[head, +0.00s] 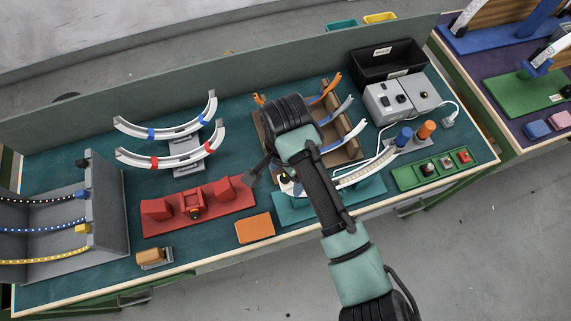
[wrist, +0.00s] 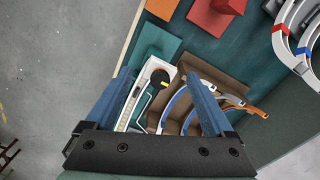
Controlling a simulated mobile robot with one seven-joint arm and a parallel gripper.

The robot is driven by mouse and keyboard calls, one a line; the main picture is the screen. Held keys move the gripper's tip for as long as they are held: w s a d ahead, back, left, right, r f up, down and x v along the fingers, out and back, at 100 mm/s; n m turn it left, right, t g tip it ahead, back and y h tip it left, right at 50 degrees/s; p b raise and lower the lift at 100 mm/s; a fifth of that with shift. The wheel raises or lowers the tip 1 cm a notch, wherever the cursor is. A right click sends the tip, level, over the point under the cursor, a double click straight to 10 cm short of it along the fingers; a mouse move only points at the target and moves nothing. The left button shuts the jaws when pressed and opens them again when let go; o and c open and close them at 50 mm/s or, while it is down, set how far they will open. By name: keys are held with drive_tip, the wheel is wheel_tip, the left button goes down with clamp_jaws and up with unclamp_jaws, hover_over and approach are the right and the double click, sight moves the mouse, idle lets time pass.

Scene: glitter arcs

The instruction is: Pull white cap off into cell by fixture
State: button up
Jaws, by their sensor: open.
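My gripper (head: 272,176) is open and points down, partly hidden behind my own forearm. In the wrist view its two blue-grey fingers (wrist: 162,92) stand wide apart with nothing held between them. Beyond and between them lie a white dotted strip (wrist: 137,98), a round black part with a yellow mark (wrist: 160,78) and a thin white loop. In the head view a teal fixture base (head: 290,212) lies under my forearm, with a pale curved strip (head: 355,178) over it. A small white piece (head: 287,186) shows beside my forearm; I cannot tell whether it is the cap.
A red fixture (head: 195,208) and orange plate (head: 255,229) lie left of my gripper. A brown rack (head: 345,153) with curved strips stands behind. At right are a grey control box (head: 385,103), blue and orange plugs, and a green strip (head: 407,178) with small blocks.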

drive_tip(key=shift+f, duration=0.25)
clamp_jaws()
idle(0.7)
